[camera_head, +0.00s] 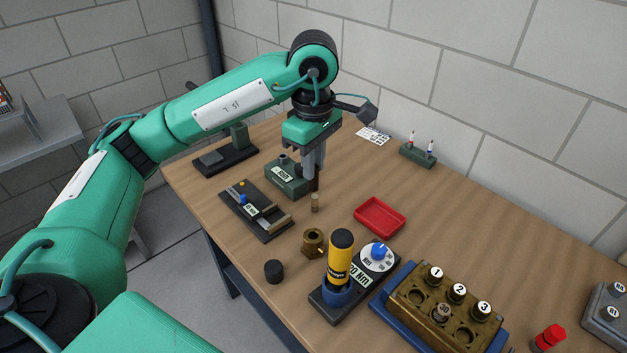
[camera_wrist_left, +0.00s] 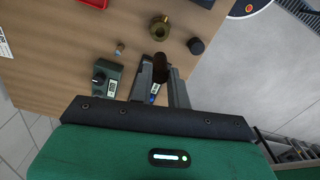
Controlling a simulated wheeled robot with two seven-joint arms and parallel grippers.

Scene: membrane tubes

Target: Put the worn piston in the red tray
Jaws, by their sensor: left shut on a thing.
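My left gripper (camera_head: 316,178) is shut on a dark brown cylinder (camera_wrist_left: 160,64), which shows between the fingers in the left wrist view; I cannot tell for sure that it is the worn piston. The fingers hide most of it in the head view, where it is beside the small green device (camera_head: 288,182). The red tray (camera_head: 366,229) lies on the table to the right and nearer the camera, apart from the gripper, and looks empty. A corner of it shows in the left wrist view (camera_wrist_left: 92,2). My right gripper is not in view.
A small tan cylinder (camera_head: 315,203) stands between gripper and tray. A brass cup (camera_head: 312,242), a black cap (camera_head: 274,271), a dark rack (camera_head: 257,211) and a yellow-black tube (camera_head: 341,257) stand nearby. A brass block (camera_head: 408,300) is nearer the camera.

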